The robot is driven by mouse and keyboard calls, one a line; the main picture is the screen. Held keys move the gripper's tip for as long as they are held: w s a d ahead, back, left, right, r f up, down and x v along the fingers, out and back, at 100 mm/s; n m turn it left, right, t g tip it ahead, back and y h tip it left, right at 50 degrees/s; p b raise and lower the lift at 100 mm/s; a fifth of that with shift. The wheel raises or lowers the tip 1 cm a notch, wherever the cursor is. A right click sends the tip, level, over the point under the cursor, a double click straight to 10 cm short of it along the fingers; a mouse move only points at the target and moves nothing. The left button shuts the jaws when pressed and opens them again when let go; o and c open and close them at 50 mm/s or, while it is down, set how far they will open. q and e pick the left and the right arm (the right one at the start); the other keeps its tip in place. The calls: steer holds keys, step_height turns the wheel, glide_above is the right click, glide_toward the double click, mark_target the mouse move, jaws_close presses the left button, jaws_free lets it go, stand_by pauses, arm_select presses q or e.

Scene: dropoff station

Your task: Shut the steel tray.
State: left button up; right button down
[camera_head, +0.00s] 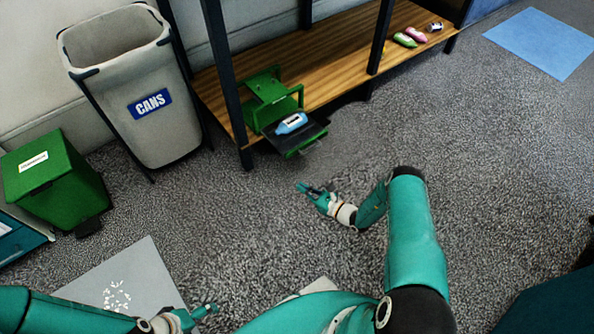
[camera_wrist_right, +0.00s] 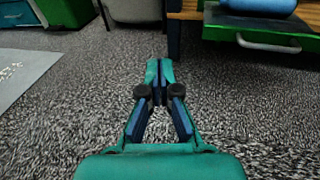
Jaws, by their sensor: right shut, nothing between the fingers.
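The steel tray (camera_head: 314,131) sticks out of a green box (camera_head: 272,97) on the low wooden shelf, so it stands open. It is dark inside, with a green front and a metal handle (camera_wrist_right: 268,43). A blue bottle (camera_head: 291,123) with a pale label lies in the tray. My right gripper (camera_head: 303,187) is shut and empty, above the carpet in front of the tray and apart from it. In the right wrist view its closed fingers (camera_wrist_right: 158,66) are left of the handle. My left gripper (camera_head: 208,311) is low in the head view, far from the tray; its fingers are too small to read.
A black shelf post (camera_head: 228,85) stands close left of the green box. A grey CANS bin (camera_head: 130,90) and a green bin (camera_head: 55,180) stand further left. Small items (camera_head: 405,40) lie on the shelf's far end. The carpet before the tray is clear.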

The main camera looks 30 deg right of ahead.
mark_target(293, 152)
steer(key=d+f+m+t+h+b, duration=0.1)
steer(key=d+f+m+t+h, duration=0.2)
steer(key=d, duration=0.4)
steer(key=shift+g+h, duration=0.3)
steer(key=shift+h, duration=0.3)
steer(key=w+b, duration=0.1)
steer(key=w, duration=0.3)
steer(key=w+b, duration=0.2)
steer(key=w, duration=0.2)
steer(key=w+r+b, duration=0.1)
steer(key=w+b, duration=0.1)
steer(key=w, duration=0.2)
steer(key=shift+w+a, duration=0.25)
steer(key=shift+a, duration=0.1)
steer(key=shift+w+r+b, duration=0.1)
steer(key=shift+w+b, duration=0.35)
steer(key=shift+w, duration=0.15)
arm_select(q)
step_height(293, 152, down, 8)
steer(key=shift+f, duration=0.1)
